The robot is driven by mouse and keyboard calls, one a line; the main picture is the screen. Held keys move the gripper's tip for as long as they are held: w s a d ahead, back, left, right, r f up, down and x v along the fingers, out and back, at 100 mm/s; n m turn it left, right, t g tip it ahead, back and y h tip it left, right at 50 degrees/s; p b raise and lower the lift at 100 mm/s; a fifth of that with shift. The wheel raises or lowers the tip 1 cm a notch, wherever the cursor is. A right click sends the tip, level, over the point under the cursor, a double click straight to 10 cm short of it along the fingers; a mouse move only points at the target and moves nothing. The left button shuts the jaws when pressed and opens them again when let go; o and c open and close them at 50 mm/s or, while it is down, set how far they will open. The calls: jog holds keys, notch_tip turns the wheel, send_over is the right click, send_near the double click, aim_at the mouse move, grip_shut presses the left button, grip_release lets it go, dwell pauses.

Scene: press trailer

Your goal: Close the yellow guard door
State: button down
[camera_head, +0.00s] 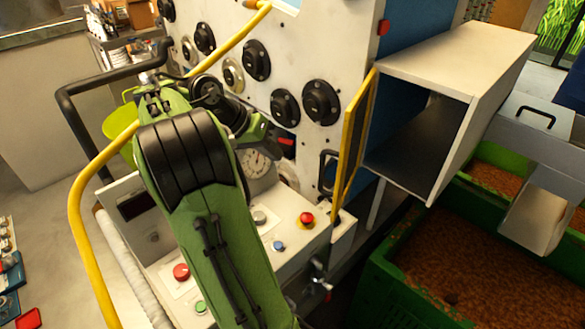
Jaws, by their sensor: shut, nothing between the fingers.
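The yellow guard door (346,150) is a narrow yellow-framed panel, seen nearly edge-on right of the white machine panel. It stands at the left edge of a pale box-shaped chute (455,75), whose dark mouth is uncovered. A black handle (327,170) shows on the door's left side. My green arm reaches up from the bottom and bends right in front of the machine panel. My gripper (280,139) is near the dial gauge, left of the door handle and apart from it. It looks shut and empty; its fingertips are small and hard to make out.
A control box with a red emergency button (306,219) and other buttons lies below the door. Black round knobs (321,101) stick out of the white machine panel. A yellow rail (85,225) curves along the left. A green crate (375,285) of brown granules stands at lower right.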

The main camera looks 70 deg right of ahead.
jog(key=s+d+f+b, duration=0.3)
jog(key=s+d+f, duration=0.1)
jog(key=s+f, duration=0.3)
jog(key=shift+s+d, duration=0.15)
jog(key=shift+s, duration=0.1)
